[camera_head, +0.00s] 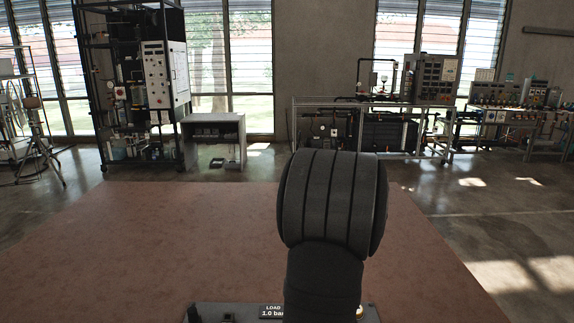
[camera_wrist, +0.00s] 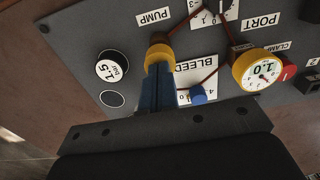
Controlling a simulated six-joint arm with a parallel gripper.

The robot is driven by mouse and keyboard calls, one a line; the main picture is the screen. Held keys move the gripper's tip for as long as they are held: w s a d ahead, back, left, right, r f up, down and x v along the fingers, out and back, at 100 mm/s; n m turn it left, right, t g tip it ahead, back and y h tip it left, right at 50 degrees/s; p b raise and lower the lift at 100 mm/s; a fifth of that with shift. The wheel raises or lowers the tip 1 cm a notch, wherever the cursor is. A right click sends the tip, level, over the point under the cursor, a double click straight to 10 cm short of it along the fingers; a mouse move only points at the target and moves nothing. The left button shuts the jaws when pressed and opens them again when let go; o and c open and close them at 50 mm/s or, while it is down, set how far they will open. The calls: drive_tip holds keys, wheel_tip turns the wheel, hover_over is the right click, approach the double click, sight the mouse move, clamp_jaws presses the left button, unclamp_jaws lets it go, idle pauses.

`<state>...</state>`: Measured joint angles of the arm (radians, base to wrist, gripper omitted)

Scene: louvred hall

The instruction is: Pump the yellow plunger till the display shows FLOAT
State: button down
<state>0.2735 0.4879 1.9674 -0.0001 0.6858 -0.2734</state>
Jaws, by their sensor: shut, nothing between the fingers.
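The yellow plunger (camera_wrist: 158,52) sits on a dark grey panel (camera_wrist: 75,40), beside the PUMP label, in the wrist view. My gripper (camera_wrist: 159,72) is shut and empty, its blue fingers reaching up to the plunger and partly covering it. I cannot tell whether they touch it. A small dark plate (camera_head: 271,312) at the bottom of the head view reads "LOAD 1.0 bar", partly hidden by my arm. No FLOAT text shows. A yellow-rimmed gauge (camera_wrist: 259,69) is marked 1.0.
A "1.5 bar" disc (camera_wrist: 112,67) lies left of the plunger. A blue knob (camera_wrist: 198,95) by the BLEED label and a red knob (camera_wrist: 287,72) by the CLAMP label are to the right. The brown tabletop (camera_head: 150,240) is clear beyond the panel.

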idle(0.3)
drive_tip(key=shift+r, duration=3.05)
drive_tip(key=shift+f, duration=0.1)
drive_tip(key=shift+f, duration=2.25)
